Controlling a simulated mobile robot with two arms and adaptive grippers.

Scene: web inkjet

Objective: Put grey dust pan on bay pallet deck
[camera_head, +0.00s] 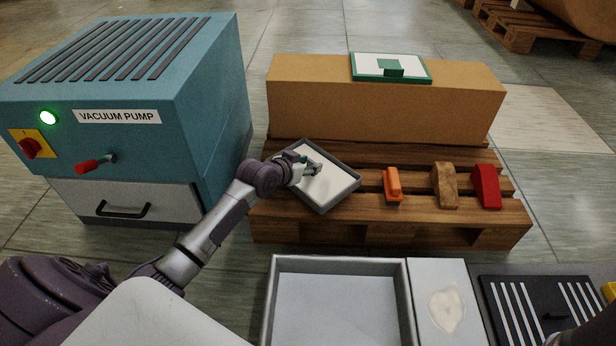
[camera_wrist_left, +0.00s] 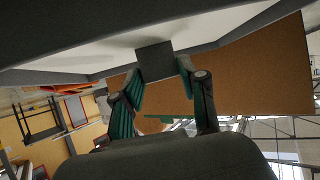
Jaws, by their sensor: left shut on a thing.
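The grey dust pan (camera_head: 340,190), a shallow tray with a grey rim and pale inside, is over the left part of the wooden bay pallet deck (camera_head: 415,205), turned at an angle. I cannot tell whether it touches the slats. My left gripper (camera_head: 310,168) reaches in from the left and is shut on the pan's handle block. In the left wrist view, the green-padded fingers of the left gripper (camera_wrist_left: 158,82) close around the grey block of the dust pan (camera_wrist_left: 154,60), whose body fills the top. My right gripper is not seen.
Orange (camera_head: 392,185), wooden (camera_head: 444,183) and red (camera_head: 486,186) items sit right of the pan. A vacuum pump (camera_head: 120,110) stands left; a grey tray (camera_head: 335,300) is in front.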

